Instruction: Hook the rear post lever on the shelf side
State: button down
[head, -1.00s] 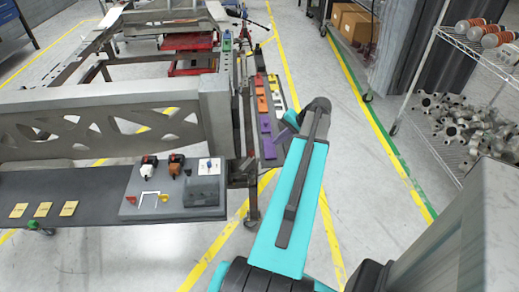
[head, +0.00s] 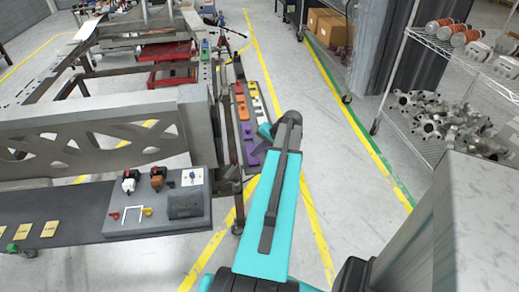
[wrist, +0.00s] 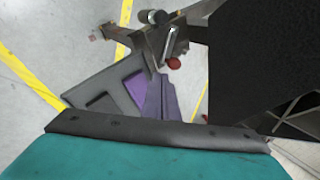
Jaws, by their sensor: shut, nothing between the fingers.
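In the wrist view a slim metal lever (wrist: 171,43) with a round red knob (wrist: 173,63) stands out at a dark post. I cannot tell from the frames whether it is the rear post lever. My gripper (wrist: 164,88) shows there as a narrow purple-grey wedge, shut and empty. Its tips point toward the red knob and appear apart from it, though the depth is unclear. In the head view my teal arm reaches to the right side of the long chassis frame (head: 160,115). The lever cannot be made out there, and my arm's end hides part of that side.
A side board (head: 247,125) with orange, white and purple pieces lies along the frame, close to my arm. A grey bench panel (head: 150,222) with small fixtures is at left. A wire shelf (head: 400,145) with metal parts stands right. Open floor lies between.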

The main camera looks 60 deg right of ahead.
jog(key=x, duration=0.2)
jog(key=w+p+x, duration=0.1)
jog(key=x, duration=0.1)
jog(key=r+x, duration=0.1)
jog(key=x, duration=0.2)
jog(key=shift+w+f, duration=0.1)
jog(key=shift+w, duration=0.15)
jog(key=shift+w+a+f, duration=0.15)
jog(key=shift+w+f, duration=0.1)
jog(key=shift+w, duration=0.3)
